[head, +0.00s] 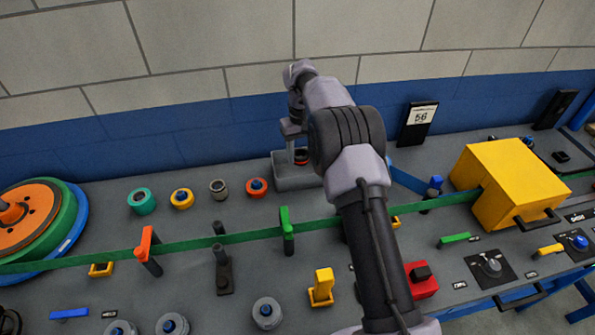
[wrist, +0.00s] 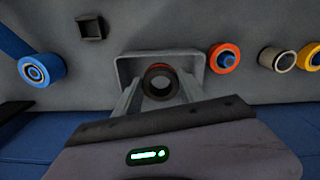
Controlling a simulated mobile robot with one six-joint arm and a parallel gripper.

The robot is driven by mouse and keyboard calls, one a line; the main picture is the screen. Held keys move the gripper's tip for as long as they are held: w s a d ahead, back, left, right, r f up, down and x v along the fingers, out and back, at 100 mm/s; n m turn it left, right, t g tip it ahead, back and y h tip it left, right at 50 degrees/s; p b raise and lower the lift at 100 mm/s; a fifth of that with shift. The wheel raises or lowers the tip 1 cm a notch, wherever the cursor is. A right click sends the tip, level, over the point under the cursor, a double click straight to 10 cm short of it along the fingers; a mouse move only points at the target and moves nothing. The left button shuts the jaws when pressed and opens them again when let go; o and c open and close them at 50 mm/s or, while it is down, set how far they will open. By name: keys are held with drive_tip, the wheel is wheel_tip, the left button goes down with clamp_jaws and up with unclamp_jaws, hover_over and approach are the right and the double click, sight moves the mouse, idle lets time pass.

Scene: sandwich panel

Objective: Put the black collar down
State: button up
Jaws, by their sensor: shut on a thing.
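The black collar (wrist: 161,96) is a short dark ring with a reddish tone inside it, between the two fingers of my gripper (wrist: 160,84) in the wrist view. My gripper is shut on it. The collar is over or inside a shallow grey tray (wrist: 122,66) with a raised rim; I cannot tell whether it touches the tray floor. In the head view my gripper (head: 297,152) points down at the same tray (head: 296,184), and my arm hides part of the tray's right side. A dark, reddish bit shows by the fingers there.
An orange roller with a blue centre (head: 257,187) stands left of the tray, then a grey one (head: 218,188), a yellow one (head: 181,198) and a teal one (head: 141,201). A green belt (head: 190,244) crosses in front. A blue wall stands close behind.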

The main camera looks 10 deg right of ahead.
drive_tip(key=shift+w+f, duration=0.3)
drive_tip(key=shift+w, duration=0.05)
wheel_tip(320, 180, down, 10)
drive_tip(key=b, duration=0.3)
drive_tip(key=shift+r+b, duration=0.15)
drive_tip(key=shift+b, duration=0.15)
drive_tip(key=o, duration=1.5)
drive_tip(key=shift+c, duration=0.2)
